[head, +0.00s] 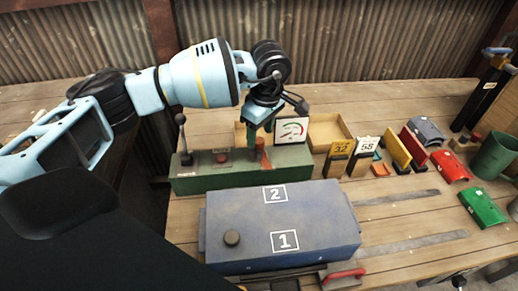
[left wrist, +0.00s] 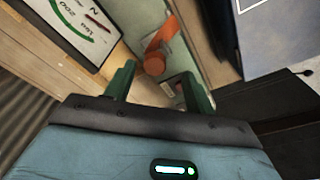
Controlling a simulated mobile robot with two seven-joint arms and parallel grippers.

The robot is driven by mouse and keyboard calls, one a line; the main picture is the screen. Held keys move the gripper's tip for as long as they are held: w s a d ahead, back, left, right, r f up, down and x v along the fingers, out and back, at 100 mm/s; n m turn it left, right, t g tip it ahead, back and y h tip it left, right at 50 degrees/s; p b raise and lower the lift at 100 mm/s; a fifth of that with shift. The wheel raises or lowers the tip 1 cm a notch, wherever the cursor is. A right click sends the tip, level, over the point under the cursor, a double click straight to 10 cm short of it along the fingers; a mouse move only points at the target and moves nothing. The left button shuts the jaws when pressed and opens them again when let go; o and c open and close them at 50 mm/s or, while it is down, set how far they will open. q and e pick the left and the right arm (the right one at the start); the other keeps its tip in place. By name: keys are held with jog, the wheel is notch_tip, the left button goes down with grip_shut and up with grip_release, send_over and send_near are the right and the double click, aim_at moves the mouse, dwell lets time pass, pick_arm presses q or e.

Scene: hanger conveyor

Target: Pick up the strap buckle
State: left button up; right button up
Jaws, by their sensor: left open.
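No part is clearly marked as the strap buckle; an orange piece (head: 263,155) with a strip and a rounded end stands on the green control box (head: 215,182), and it may be the buckle. It also shows in the left wrist view (left wrist: 160,45), just beyond the fingers. My left gripper (head: 260,130) points down above the box, close to the orange piece. In the left wrist view my left gripper (left wrist: 158,84) has its two green fingers apart with nothing held between them. My right gripper is not seen.
A dial gauge (head: 291,131) stands close beside my left gripper. A black-knobbed lever (head: 181,122) rises from the box's left end. A blue case (head: 322,212) lies in front. Number signs (head: 340,150), a green bin (head: 493,155) and coloured covers sit to the right.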

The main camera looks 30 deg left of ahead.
aim_at(259, 140)
pick_arm(q)
jog(key=shift+w+a+f, duration=0.1)
jog(key=shift+a+f, duration=0.05)
jog(key=shift+f, duration=0.7)
jog(key=shift+w+a+f, duration=0.15)
jog(key=shift+f, duration=0.7)
jog(key=shift+w+a+f, duration=0.1)
jog(key=shift+a+f, duration=0.05)
jog(key=shift+f, duration=0.7)
grip_shut()
jog(key=shift+r, duration=0.2)
jog(key=shift+r, duration=0.6)
notch_tip(259, 140, up, 2)
jog(key=shift+d+r, duration=0.1)
jog(key=shift+d, duration=0.05)
jog(key=s+d, duration=0.3)
jog(key=s, duration=0.1)
jog(key=s+d+r, duration=0.1)
jog(key=s+d, duration=0.2)
jog(key=s, duration=0.1)
jog(key=s+d, duration=0.3)
jog(key=s, duration=0.1)
jog(key=shift+s+d+r, duration=0.15)
jog(key=shift+s+d, duration=0.1)
jog(key=shift+d, duration=0.1)
